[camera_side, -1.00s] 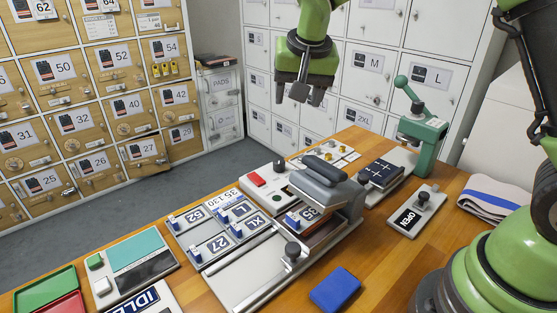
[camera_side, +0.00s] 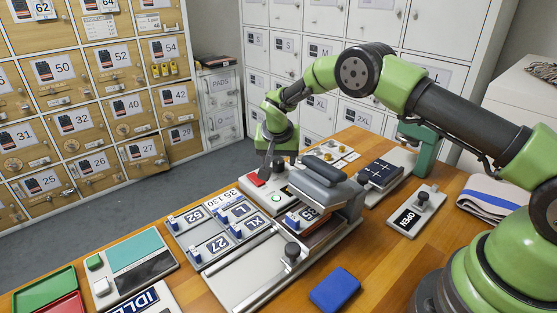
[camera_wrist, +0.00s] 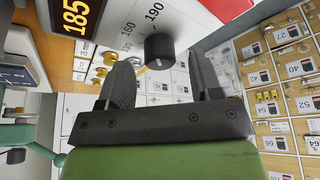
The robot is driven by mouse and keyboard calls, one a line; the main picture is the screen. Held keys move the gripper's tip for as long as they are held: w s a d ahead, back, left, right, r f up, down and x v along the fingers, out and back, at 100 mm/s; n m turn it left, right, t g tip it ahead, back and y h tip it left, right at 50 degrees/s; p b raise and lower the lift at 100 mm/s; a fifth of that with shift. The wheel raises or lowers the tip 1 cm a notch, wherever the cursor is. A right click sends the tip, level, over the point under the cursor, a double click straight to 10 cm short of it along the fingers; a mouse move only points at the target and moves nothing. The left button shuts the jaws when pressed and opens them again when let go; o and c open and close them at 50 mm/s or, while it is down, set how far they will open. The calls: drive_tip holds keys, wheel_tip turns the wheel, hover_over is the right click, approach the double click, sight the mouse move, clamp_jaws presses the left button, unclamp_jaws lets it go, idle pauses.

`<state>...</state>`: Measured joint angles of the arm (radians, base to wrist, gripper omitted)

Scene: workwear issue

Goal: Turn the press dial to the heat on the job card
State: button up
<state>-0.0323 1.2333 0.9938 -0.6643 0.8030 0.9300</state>
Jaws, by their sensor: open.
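The press dial is a black round knob (camera_wrist: 160,50) on a pale face marked 160 and 190, seen in the wrist view. A small pale mark shows at its lower edge; I cannot tell which number it points to. A display (camera_wrist: 76,16) beside it reads 185 in amber. My gripper (camera_wrist: 163,76) is open, its fingers apart on either side of the knob and not visibly touching it. In the side view my gripper (camera_side: 268,170) is down at the back of the press (camera_side: 322,190) and hides the dial.
Lettered and numbered plates (camera_side: 215,243) lie in the tray left of the press. A green hand press (camera_side: 424,145) stands behind at right. A blue block (camera_side: 335,290) and an OPEN sign plate (camera_side: 415,212) lie on the wooden bench. Lockers stand behind.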

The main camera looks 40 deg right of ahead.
sight(280, 165)
drive_tip(key=shift+x, duration=0.75)
drive_tip(key=c, duration=0.9)
drive_tip(key=shift+n+t+y, duration=0.4)
drive_tip(key=shift+n+y, duration=0.1)
drive_tip(key=shift+n, duration=1)
drive_tip(key=o, duration=0.9)
wheel_tip(280, 165, up, 10)
drive_tip(key=s, duration=0.1)
drive_tip(key=shift+a, duration=0.25)
drive_tip(key=shift+f, duration=0.1)
